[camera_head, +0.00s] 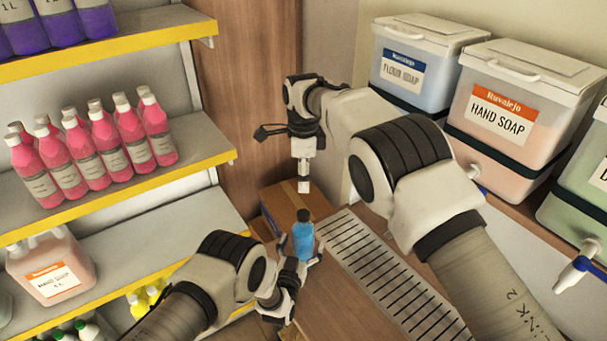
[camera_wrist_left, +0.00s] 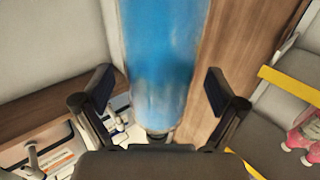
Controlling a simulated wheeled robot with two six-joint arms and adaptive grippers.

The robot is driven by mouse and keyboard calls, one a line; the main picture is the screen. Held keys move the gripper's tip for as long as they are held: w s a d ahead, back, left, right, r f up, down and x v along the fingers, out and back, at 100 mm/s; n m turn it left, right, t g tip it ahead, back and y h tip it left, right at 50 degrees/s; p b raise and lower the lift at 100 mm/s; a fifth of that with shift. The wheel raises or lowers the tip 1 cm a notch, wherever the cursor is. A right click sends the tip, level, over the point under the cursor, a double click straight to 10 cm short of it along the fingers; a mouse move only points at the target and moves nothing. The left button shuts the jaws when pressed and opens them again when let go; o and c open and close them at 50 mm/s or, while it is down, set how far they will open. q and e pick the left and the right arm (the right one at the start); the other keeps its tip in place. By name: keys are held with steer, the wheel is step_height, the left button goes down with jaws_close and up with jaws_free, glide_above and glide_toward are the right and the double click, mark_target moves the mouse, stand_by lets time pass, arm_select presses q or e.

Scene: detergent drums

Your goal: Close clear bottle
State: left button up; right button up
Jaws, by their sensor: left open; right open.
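The bottle (camera_head: 303,241) with blue contents stands upright in the middle of the head view, with a dark top (camera_head: 303,215). My left gripper (camera_head: 299,250) is open, with its fingers on either side of the bottle. In the left wrist view the bottle (camera_wrist_left: 165,55) fills the space between the left gripper's (camera_wrist_left: 160,92) two spread fingers, with gaps showing beside it. My right gripper (camera_head: 304,180) is open and points down above the bottle, apart from its top. Whether the dark top sits tight cannot be told.
A cardboard box (camera_head: 285,203) lies behind the bottle, and a slotted drain grate (camera_head: 385,275) runs to its right. Large dispensers (camera_head: 515,105) with taps stand at the right. Shelves at the left hold pink bottles (camera_head: 105,150) and a jug (camera_head: 52,268).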

arm_select(q)
steer(key=v, duration=1)
steer(key=shift+s+a, duration=0.15)
steer(key=shift+s, duration=0.2)
